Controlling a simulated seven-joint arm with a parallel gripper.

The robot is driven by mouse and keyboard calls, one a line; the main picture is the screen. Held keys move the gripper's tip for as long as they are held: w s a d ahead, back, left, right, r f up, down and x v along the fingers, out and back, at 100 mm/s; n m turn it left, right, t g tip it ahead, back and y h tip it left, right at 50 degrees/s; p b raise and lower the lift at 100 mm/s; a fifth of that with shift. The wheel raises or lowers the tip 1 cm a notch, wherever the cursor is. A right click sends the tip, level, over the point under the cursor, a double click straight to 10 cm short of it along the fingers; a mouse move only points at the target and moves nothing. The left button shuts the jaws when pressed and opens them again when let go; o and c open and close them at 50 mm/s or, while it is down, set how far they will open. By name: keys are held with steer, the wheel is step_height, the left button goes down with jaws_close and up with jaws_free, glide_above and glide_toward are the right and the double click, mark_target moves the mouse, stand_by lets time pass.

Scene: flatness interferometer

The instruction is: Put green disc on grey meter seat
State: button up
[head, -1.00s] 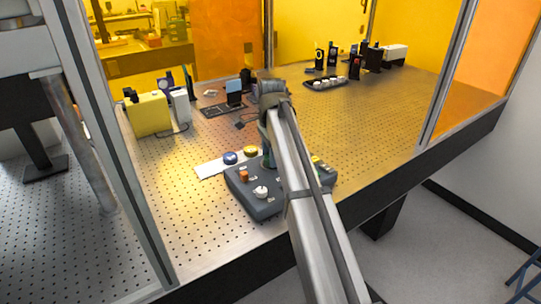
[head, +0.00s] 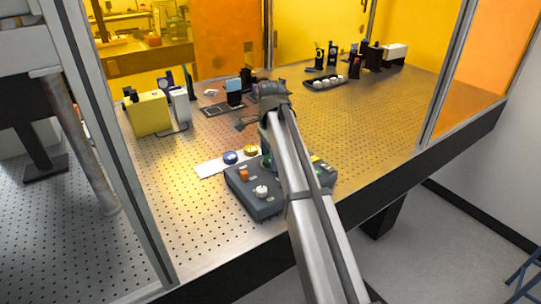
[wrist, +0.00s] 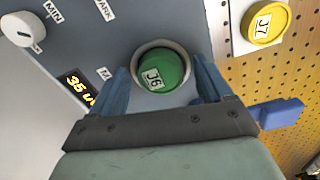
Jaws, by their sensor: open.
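The green disc (wrist: 162,72), labelled J6, lies inside the pale ring of the round seat (wrist: 178,45) on the grey meter (wrist: 120,40) in the wrist view. It sits toward the near side of the ring; I cannot tell whether it is fully flat. My gripper (wrist: 163,80) is open, with one blue finger on each side of the disc and seat. The fingers look apart from the disc. In the head view the grey meter (head: 252,203) is at the table's front, with my arm covering its middle and most of the seat.
The meter carries a white knob (wrist: 20,30) and a lit display (wrist: 77,88). A yellow disc (wrist: 264,22), labelled J7, lies beside the meter. A blue disc (head: 230,157) is next to it on a white strip (head: 208,169). The perforated table (head: 340,115) behind is largely clear.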

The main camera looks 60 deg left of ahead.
step_height(320, 180, up, 12)
steer(key=shift+r, duration=0.15)
stand_by(0.4)
stand_by(0.5)
